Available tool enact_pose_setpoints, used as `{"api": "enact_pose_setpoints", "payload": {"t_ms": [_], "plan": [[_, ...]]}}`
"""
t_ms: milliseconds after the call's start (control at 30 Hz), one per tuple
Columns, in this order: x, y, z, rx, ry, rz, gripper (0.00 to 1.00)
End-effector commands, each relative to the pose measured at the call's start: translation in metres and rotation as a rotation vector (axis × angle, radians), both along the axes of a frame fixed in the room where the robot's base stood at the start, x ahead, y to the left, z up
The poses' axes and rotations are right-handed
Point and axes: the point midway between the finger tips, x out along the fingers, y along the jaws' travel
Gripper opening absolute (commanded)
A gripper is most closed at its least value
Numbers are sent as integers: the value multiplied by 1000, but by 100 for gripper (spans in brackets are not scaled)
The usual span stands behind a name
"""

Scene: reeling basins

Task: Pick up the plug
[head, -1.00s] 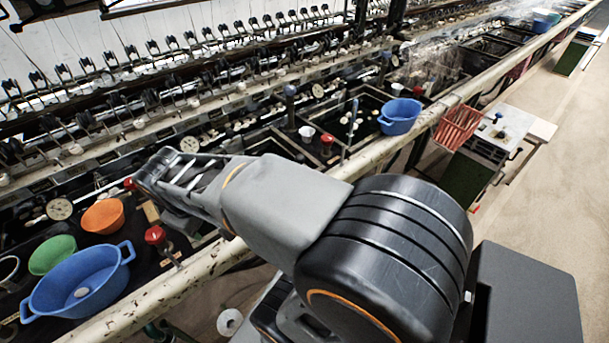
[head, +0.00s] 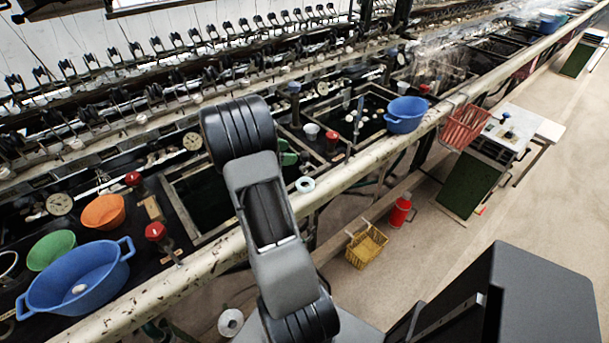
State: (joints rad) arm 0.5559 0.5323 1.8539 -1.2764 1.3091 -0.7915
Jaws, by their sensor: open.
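I cannot pick out the plug with certainty in the head view. A small pale ring-shaped piece (head: 305,184) lies on the near rail, just right of my arm. A green piece (head: 287,154) shows beside my arm's upper joint, partly hidden by it. My arm rises from the bottom middle over the rail toward the basins. My gripper is not visible. The arm covers part of the dark basin behind it.
A blue tub (head: 45,293), a green bowl (head: 51,250) and an orange bowl (head: 103,212) sit at left. Another blue tub (head: 405,113) and a red basket (head: 465,127) are along the rail (head: 190,282). A yellow basket (head: 366,246) and red extinguisher-like bottle (head: 400,211) stand on the floor.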

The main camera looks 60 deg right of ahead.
Motion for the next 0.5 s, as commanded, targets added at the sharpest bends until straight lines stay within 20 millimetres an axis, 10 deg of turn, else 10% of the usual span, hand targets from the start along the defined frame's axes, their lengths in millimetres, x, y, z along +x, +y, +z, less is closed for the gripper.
{"api": "enact_pose_setpoints", "payload": {"t_ms": [500], "plan": [[-25, -38, -19, 1, -2, -1, 64]]}}
